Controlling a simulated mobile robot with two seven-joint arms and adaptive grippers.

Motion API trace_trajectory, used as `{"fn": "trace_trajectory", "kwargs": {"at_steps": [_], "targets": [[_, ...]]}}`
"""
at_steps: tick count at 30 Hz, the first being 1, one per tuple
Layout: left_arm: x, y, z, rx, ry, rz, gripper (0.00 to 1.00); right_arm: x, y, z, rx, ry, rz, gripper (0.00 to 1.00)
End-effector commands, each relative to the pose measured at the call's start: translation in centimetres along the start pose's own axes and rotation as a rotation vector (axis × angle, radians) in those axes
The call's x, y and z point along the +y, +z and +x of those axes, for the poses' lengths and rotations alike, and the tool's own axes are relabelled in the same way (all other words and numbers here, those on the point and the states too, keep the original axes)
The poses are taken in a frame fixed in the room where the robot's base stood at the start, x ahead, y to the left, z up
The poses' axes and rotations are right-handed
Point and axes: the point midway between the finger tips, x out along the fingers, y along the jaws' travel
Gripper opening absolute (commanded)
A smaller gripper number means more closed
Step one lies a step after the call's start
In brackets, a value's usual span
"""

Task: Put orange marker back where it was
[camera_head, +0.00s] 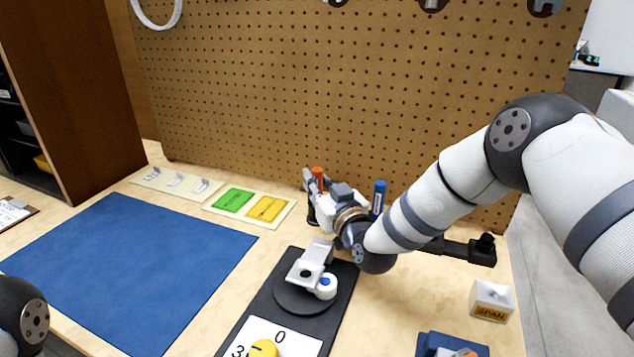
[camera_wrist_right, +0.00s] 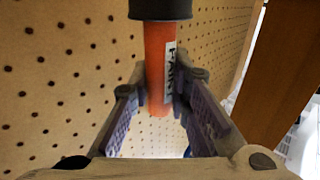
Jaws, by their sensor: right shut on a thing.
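The orange marker (camera_head: 318,176) is upright between the fingers of my right gripper (camera_head: 313,193), near the pegboard at the back of the table. In the right wrist view, the orange marker (camera_wrist_right: 157,62) has a black end at the top and a white label with dark letters. The purple-padded fingers of my right gripper (camera_wrist_right: 158,95) are closed on it from both sides. A blue marker (camera_head: 378,196) stands upright just right of the gripper, its lower part hidden behind my right arm. What lies under the orange marker is hidden. My left gripper is out of view.
The pegboard (camera_head: 330,110) rises close behind the gripper. A card with green and yellow blocks (camera_head: 287,215) lies to the left, beside a blue mat (camera_head: 130,270). A black base with a white device (camera_head: 308,268) stands in front. A SPAN block (camera_head: 492,300) sits right.

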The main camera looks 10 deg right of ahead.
Motion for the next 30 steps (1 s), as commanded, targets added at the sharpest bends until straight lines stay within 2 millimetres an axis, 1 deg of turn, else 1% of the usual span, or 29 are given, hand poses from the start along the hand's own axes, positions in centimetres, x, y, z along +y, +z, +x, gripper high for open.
{"fn": "trace_trajectory", "kwargs": {"at_steps": [3, 4, 5, 6, 7, 14, 17, 18, 20, 23, 30], "targets": [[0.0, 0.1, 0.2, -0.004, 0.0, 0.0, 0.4, 0.0, 0.5, 0.0, -0.001, 0.0, 0.0, 0.0], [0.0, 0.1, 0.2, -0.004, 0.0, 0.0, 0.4, 0.0, 0.5, 0.0, -0.001, 0.0, 0.0, 0.19], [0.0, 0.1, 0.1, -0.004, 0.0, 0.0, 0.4, 0.0, 0.4, 0.0, -0.001, 0.0, 0.0, 0.26], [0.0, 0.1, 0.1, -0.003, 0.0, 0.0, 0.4, 0.0, 0.4, 0.0, -0.001, 0.0, 0.0, 0.35], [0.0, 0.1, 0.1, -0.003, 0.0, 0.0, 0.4, 0.0, 0.4, 0.0, 0.0, 0.0, 0.0, 0.37], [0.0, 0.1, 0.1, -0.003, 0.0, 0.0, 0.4, 0.0, 0.3, 0.0, 0.0, 0.0, 0.0, 0.37], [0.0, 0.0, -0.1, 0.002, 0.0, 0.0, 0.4, 0.0, -0.2, 0.0, 0.002, 0.0, 0.0, 0.37], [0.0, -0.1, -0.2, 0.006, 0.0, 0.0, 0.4, 0.0, -0.3, -0.3, 0.001, 0.0, -0.001, 0.37], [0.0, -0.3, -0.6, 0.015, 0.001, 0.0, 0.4, 0.0, -0.3, -1.2, 0.0, -0.001, -0.001, 0.37], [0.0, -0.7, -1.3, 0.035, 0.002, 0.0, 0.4, 0.0, -0.7, -3.3, 0.003, 0.0, -0.001, 0.37], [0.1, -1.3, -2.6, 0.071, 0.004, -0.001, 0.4, 0.0, -0.5, -8.5, 0.003, -0.001, -0.001, 0.37]]}}
